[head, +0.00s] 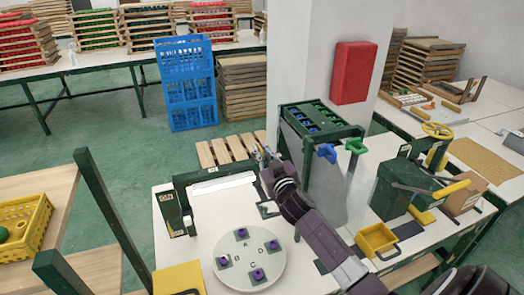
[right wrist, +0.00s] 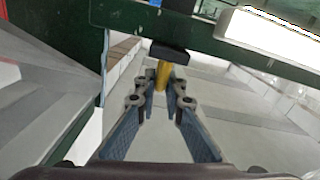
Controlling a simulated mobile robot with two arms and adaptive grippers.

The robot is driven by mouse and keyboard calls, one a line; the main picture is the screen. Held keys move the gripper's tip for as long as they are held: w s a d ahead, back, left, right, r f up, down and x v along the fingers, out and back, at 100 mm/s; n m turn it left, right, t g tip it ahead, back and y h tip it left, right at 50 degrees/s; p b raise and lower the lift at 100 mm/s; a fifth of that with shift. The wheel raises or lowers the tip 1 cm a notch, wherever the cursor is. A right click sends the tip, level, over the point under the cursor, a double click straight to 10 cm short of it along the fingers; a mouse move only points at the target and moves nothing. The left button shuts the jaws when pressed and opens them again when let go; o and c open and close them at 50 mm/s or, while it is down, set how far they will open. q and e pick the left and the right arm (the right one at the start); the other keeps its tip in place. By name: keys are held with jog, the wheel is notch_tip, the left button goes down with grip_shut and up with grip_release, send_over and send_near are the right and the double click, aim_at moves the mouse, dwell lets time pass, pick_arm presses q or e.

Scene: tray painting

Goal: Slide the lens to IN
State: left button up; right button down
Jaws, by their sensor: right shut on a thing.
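A dark green frame with a white light bar (head: 222,184) stands at the back of the white table; the bar also shows in the right wrist view (right wrist: 270,35). My right gripper (head: 265,155) is at the right end of this frame, pointing away from me. In the right wrist view my right gripper (right wrist: 161,88) is shut on a yellow handle (right wrist: 162,74) with a black block (right wrist: 169,53) just beyond it, below the green beam (right wrist: 130,20). The lens itself and any IN mark cannot be made out. My left gripper is not in view.
A round white turntable (head: 248,262) with several purple-topped pieces is in front of the frame. A green rack (head: 318,122) with blue and green handles stands close right of my right arm. A yellow bin (head: 376,240) is farther right.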

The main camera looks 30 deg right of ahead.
jog(key=a, duration=0.3)
jog(key=w+a+b, duration=0.1)
jog(key=a, duration=0.3)
jog(key=w+a+b, duration=0.1)
jog(key=a, duration=0.2)
jog(key=shift+w+a, duration=0.2)
jog(key=c, duration=2)
grip_release()
jog(key=shift+w+a, duration=0.1)
jog(key=shift+a, duration=0.05)
jog(key=shift+c, duration=0.2)
jog(key=v, duration=1.2)
